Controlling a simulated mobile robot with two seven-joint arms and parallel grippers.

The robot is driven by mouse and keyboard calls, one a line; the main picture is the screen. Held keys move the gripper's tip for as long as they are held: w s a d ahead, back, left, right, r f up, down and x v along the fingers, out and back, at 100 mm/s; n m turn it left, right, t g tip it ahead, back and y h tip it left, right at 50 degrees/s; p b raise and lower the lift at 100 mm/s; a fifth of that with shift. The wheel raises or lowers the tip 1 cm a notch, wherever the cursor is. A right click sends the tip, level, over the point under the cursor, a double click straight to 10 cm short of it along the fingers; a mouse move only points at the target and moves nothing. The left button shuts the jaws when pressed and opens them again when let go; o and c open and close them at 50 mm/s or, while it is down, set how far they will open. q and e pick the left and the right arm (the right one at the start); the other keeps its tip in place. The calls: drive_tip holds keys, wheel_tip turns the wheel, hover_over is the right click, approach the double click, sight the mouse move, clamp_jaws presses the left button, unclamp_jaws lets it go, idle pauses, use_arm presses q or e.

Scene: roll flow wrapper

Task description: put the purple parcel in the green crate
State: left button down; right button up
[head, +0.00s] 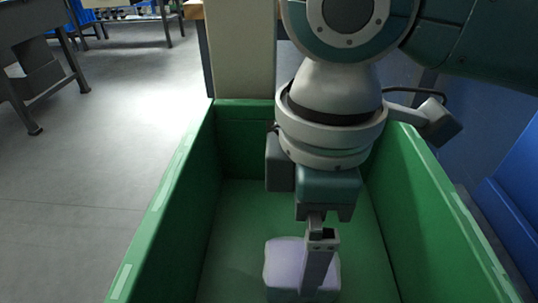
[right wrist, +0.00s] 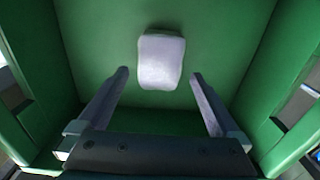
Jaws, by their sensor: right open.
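The purple parcel (head: 284,262), pale lilac and block-shaped, lies on the floor of the green crate (head: 166,215). In the right wrist view the parcel (right wrist: 161,62) lies on the green crate floor (right wrist: 215,40), ahead of and between the fingertips, with green showing on both sides. My right gripper (head: 318,285) reaches down into the crate, and its finger covers part of the parcel in the head view. In the right wrist view my right gripper (right wrist: 159,75) is open, its two fingers wide apart and holding nothing. My left gripper is not in view.
The crate's tall walls stand close on both sides of my right arm. A pale post (head: 240,50) rises behind the crate. A blue bin or panel (head: 515,190) is at the right. Grey floor (head: 105,140) is clear at the left, with metal tables (head: 30,50) farther back.

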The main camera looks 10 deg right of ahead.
use_arm(q)
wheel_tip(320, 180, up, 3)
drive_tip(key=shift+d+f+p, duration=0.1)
drive_tip(key=shift+p, duration=0.8)
use_arm(e)
wheel_tip(320, 180, up, 6)
